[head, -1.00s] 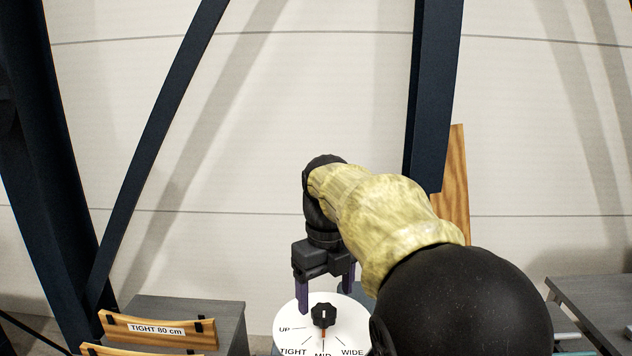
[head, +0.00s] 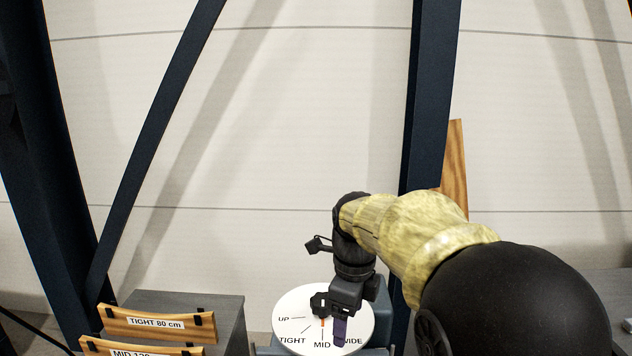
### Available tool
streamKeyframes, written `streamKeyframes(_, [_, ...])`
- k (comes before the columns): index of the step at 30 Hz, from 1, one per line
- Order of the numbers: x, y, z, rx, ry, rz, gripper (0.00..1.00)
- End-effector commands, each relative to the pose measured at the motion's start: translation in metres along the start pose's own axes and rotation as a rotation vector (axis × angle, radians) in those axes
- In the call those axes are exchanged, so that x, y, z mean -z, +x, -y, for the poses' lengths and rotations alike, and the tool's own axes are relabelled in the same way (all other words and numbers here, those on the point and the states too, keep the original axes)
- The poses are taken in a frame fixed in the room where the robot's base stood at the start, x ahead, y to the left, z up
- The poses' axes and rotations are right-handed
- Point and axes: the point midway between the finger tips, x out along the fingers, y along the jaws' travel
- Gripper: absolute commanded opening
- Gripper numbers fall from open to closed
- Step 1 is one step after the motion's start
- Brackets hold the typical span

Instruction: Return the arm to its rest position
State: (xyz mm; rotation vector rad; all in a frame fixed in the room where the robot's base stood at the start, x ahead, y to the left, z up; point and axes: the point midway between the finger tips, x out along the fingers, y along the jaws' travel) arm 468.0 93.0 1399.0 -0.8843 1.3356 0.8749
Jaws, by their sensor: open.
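My gripper (head: 335,318) points down at the end of my arm, low in the middle of the head view. It is open. One purple finger shows clearly in front of the white dial plate (head: 292,307); the other finger is hard to make out. The dial plate carries the words UP, TIGHT, MID and WIDE. The black knob (head: 320,303) on it is partly covered by the gripper. An orange mark below the knob lies toward MID. My arm, with a yellowish sleeve, reaches in from the lower right and hides what lies behind it.
At the lower left, a wooden board labelled TIGHT 80 cm (head: 125,322) and another labelled MID (head: 110,347) stand by a grey box (head: 215,311). Dark blue posts (head: 432,100) and a slanted brace (head: 150,160) stand before the pale wall. A wooden plank (head: 455,165) stands behind the right post.

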Motion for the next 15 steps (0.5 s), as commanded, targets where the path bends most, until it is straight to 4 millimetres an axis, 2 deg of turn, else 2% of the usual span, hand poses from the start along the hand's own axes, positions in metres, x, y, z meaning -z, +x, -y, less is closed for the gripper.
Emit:
streamKeyframes(1, [0.009,0.015,0.000,0.002,-0.068,0.003,0.76])
streamKeyframes(3, [0.018,0.029,-0.001,0.010,-0.185,0.008,0.76])
streamKeyframes(15, [0.069,0.108,-0.017,0.078,-0.866,0.006,0.76])
